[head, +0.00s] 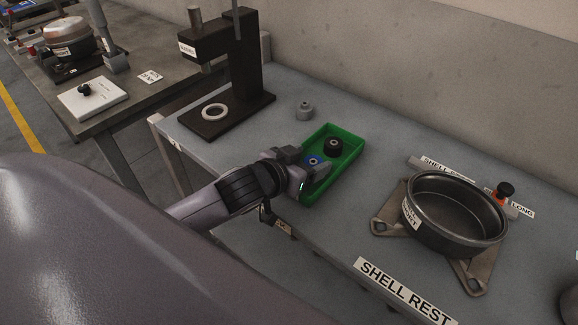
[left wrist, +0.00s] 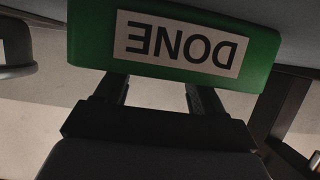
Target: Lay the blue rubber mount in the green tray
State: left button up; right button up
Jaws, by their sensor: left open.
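The green tray (head: 341,170) lies on the grey bench in the head view. Its end wall (left wrist: 262,48) shows close up in the left wrist view, with a "DONE" label upside down. The blue rubber mount (head: 312,160) appears to be in the near left part of the tray, beside a black mount (head: 333,146). My left gripper (head: 309,167) is open at the tray's near left end, its fingers around or just above the blue mount; I cannot tell whether they touch it. In the left wrist view the mount is hidden. My right gripper is not in view.
A dark press stand (head: 232,75) with a white ring (head: 214,112) stands behind left. A small grey part (head: 304,110) stands behind the tray. A round metal shell (head: 455,238) sits on a bracketed rest to the right. Bench between tray and shell is clear.

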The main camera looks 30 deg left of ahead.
pick_arm(q)
jog(key=v, duration=1.1)
jog(key=shift+s, duration=0.15)
jog(key=s+d+f+g+y, duration=0.1)
jog(key=s+f+g, duration=0.9)
jog(key=s+f, duration=0.45)
jog(key=w+d+f+t+h, duration=0.1)
jog(key=w+d+f+t, duration=0.2)
jog(key=w+f+t, duration=0.2)
jog(key=shift+w+f+m+t, duration=0.4)
jog(key=shift+f+t, duration=0.7)
jog(key=shift+f, duration=0.5)
